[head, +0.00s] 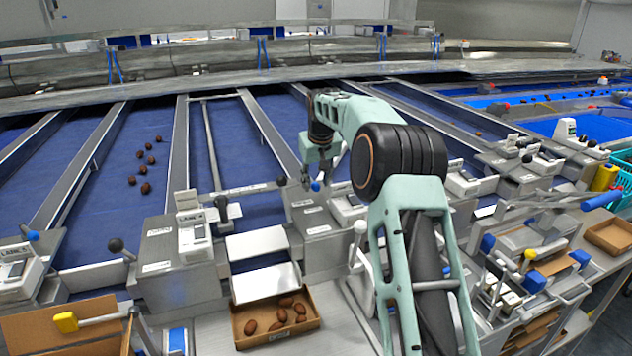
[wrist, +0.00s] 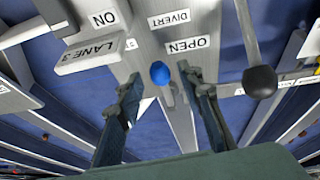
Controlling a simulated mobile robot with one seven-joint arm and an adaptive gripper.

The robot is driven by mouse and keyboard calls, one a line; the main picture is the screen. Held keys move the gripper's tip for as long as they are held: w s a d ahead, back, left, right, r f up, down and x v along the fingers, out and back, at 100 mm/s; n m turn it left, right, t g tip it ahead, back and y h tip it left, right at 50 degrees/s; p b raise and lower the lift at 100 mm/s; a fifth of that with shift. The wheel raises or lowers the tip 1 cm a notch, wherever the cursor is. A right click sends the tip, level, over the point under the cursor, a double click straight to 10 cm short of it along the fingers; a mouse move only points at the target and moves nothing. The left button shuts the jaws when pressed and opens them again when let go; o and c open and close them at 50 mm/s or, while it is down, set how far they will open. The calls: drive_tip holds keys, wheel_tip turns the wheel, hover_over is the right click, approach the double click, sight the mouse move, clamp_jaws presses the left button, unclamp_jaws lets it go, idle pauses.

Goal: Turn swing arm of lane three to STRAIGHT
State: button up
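The lane three box carries a LANE 3 plate (wrist: 88,57) at the left of the wrist view. A blue ball knob (wrist: 160,72) stands near its DIVERT label (wrist: 169,19); I take it as the swing arm's handle, and its arm is mostly hidden. The knob also shows in the head view (head: 316,187). My gripper (wrist: 163,105) is open, with one finger on each side of the knob in the wrist view. I see no clear contact. In the head view my gripper (head: 318,178) hangs over the lane three box. No STRAIGHT label is readable.
A black-knobbed lever (wrist: 259,82) stands to the right in the wrist view, near an OPEN label (wrist: 187,45). A cardboard tray (head: 240,340) of dates sits in front.

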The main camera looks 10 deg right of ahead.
drive_tip(key=shift+w+f, duration=0.2)
drive_tip(key=shift+f, duration=0.3)
clamp_jaws()
